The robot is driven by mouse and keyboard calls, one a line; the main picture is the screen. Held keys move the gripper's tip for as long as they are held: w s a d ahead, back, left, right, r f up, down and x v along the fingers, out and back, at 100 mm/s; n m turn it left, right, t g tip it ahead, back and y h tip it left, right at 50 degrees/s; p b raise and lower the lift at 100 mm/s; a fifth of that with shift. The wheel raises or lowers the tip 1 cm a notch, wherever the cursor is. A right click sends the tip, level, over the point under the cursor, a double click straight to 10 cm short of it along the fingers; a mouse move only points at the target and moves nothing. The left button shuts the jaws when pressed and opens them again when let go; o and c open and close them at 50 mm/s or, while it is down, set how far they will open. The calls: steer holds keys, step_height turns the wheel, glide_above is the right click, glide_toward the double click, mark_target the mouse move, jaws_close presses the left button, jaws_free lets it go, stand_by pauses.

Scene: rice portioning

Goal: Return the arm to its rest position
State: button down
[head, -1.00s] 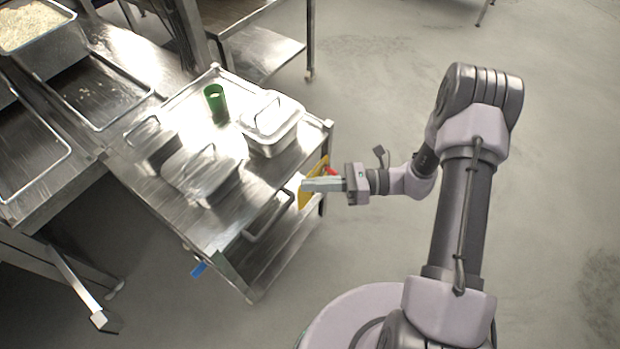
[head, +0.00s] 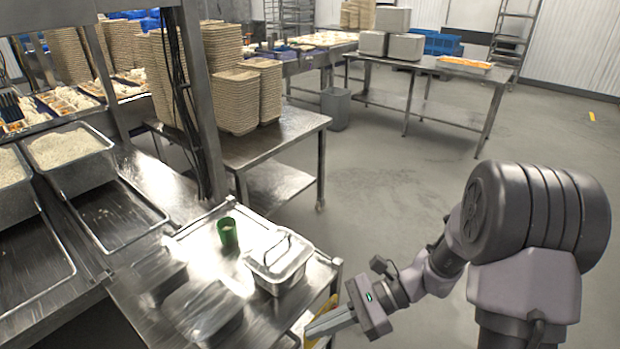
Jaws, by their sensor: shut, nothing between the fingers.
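My arm reaches in from the lower right in the head view. My gripper (head: 312,329) points left and is shut and empty. It shows beside the right edge of the steel cart (head: 334,262), over a yellow object (head: 330,303) that is partly hidden behind it. Whether it touches the cart or the yellow object I cannot tell.
On the cart stand a lidded steel pan (head: 278,268), a green cup (head: 228,233) and more pans (head: 204,312). Rice trays (head: 70,148) are at the left. A table (head: 280,130) bears stacked cartons (head: 236,100). The floor (head: 420,190) beyond the arm is clear.

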steer(key=s+d+r+n+t+h, duration=0.4)
steer(key=s+r+n+h, duration=0.1)
steer(key=r, duration=0.2)
steer(key=s+d+r+n+t+h, duration=0.3)
steer(key=s+r+n+t+h, duration=0.1)
steer(key=s+r+n+h, duration=0.1)
step_height(320, 180, up, 3)
steer(key=shift+s+d+f+n+t+h, duration=0.1)
steer(key=shift+s+d+n+t+h, duration=0.3)
steer(key=shift+s+n, duration=0.3)
